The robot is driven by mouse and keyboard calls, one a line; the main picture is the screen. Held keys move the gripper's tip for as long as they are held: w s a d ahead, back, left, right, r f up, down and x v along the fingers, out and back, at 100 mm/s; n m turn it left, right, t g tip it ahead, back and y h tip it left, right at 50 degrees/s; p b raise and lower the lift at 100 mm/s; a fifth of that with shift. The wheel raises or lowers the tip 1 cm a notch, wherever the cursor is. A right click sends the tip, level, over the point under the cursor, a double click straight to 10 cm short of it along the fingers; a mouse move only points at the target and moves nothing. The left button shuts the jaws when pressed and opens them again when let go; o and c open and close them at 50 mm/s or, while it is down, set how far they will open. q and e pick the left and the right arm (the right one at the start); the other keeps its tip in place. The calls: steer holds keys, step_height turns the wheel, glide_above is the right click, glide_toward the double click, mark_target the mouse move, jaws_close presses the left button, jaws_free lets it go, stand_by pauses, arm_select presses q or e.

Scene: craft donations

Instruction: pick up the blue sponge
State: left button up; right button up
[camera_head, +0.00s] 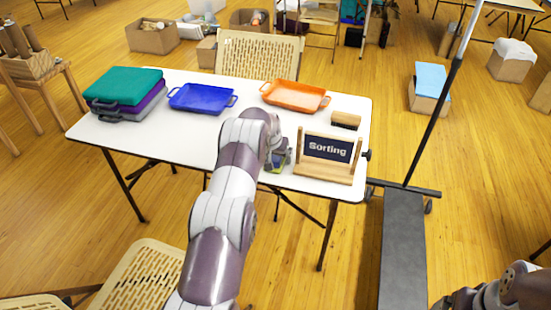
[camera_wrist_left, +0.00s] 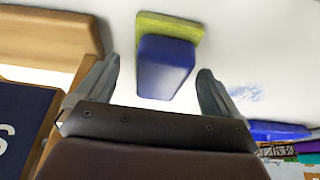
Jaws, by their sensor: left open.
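The blue sponge (camera_wrist_left: 165,68), with a yellow-green layer, lies on the white table in the left wrist view. It sits between the two open fingers of my left gripper (camera_wrist_left: 158,85), with a gap on each side. In the head view my left gripper (camera_head: 277,162) is low over the front of the table, beside the sign. My right gripper is not clearly seen; only part of my right arm shows at the bottom right corner.
A wooden sign reading "Sorting" (camera_head: 327,150) stands right of the gripper, with a wooden-backed brush (camera_head: 345,120) behind it. A blue tray (camera_head: 202,98), an orange tray (camera_head: 295,96) and stacked folded items (camera_head: 124,88) lie farther back. The white table (camera_head: 160,137) is clear at front left.

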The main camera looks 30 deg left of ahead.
arm_select(q)
steer(key=shift+w+a+f, duration=0.1)
steer(key=shift+w+f, duration=0.25)
steer(key=shift+f, duration=0.25)
steer(key=shift+r, duration=0.15)
steer(key=c, duration=1.3)
